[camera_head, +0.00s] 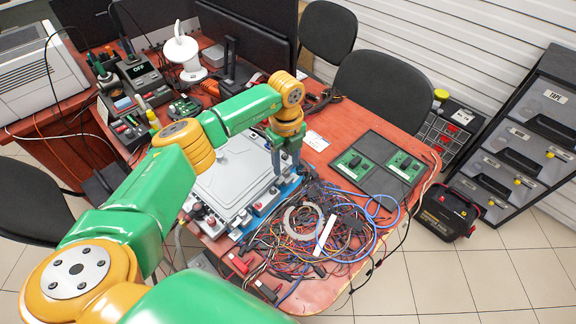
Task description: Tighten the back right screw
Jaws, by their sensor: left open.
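A grey metal lidded unit (232,172) lies on a blue base (236,233) on the red table. Small dark and red fittings (211,221) sit along its front edge. My left gripper (286,168) points down over the back right corner of the unit. Its dark fingers are open, with nothing seen between them. The back right screw cannot be made out; the gripper and arm cover that area. Whether the fingertips touch anything cannot be told. My right gripper is out of view.
Tangled cables (310,235) heap in front and right of the unit. A dark mat (378,167) with two green circuit boards lies further right. A black chair (385,88) is against the table's far side.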

